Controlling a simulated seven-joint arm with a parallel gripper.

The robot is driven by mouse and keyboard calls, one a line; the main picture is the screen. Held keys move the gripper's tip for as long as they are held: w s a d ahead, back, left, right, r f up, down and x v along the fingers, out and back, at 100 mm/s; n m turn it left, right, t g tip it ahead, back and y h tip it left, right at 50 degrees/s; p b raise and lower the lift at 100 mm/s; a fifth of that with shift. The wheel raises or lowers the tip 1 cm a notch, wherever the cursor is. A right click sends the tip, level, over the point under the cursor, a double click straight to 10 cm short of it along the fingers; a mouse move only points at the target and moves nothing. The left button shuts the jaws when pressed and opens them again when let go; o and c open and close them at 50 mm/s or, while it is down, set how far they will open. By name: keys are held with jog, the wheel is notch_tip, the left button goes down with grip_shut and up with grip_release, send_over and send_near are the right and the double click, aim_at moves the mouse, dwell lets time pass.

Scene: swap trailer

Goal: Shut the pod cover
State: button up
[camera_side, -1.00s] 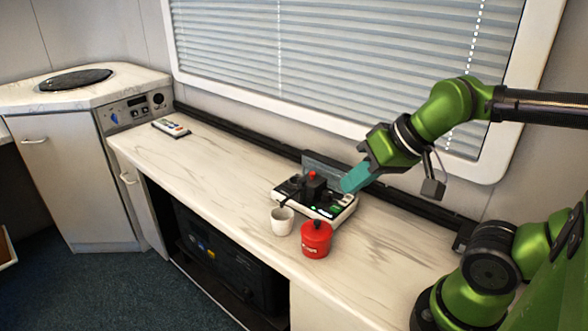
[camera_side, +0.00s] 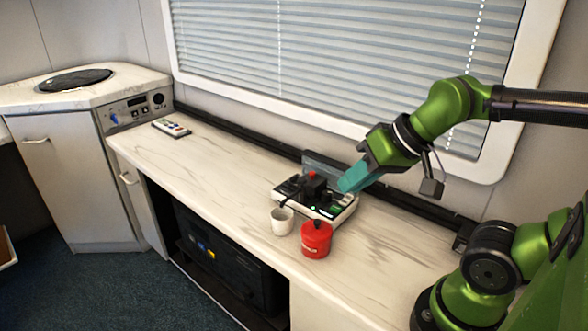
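A coffee machine (camera_side: 344,212), low and flat with a white body and black top parts, stands on the counter below the window. A dark panel (camera_side: 325,165) stands upright at its back. I cannot tell which part is the pod cover; a small black block with a red top (camera_side: 314,181) sits in the middle of the machine. My gripper (camera_side: 352,181), with teal fingers, is just above and right of that block, pointing down and left. The fingers look close together, but I cannot see a gap or whether they touch the machine.
A white cup (camera_side: 282,220) and a red canister (camera_side: 316,240) stand in front of the machine, near the counter's front edge. A remote-like device (camera_side: 171,127) lies at the far left. The counter (camera_side: 215,165) between is clear. The window (camera_side: 350,70) is close behind my arm.

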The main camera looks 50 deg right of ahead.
aim_at(312, 172)
jog(key=o, duration=0.5)
jog(key=shift+w+d+f+m+g+h, duration=0.15)
jog(key=shift+w+d+f+g, duration=0.1)
jog(key=shift+w+d, duration=0.35)
jog(key=shift+w+d+f+m+g+h, duration=0.15)
jog(key=shift+w+d+f+g, duration=0.15)
jog(key=shift+w, duration=0.35)
jog(key=shift+c, duration=0.2)
jog(key=shift+g+h, duration=0.45)
jog(key=shift+h, duration=0.05)
jog(key=w+d, duration=0.4)
jog(key=w, duration=0.1)
jog(key=shift+w+d+r, duration=0.2)
jog(key=shift+d, duration=0.15)
jog(key=w+d+r+g+h, duration=0.1)
jog(key=w+d+h, duration=0.1)
jog(key=w+d, duration=0.65)
jog(key=x, duration=1.6)
jog(key=shift+s+d+f, duration=0.2)
jog(key=shift+s+d, duration=0.05)
grip_shut()
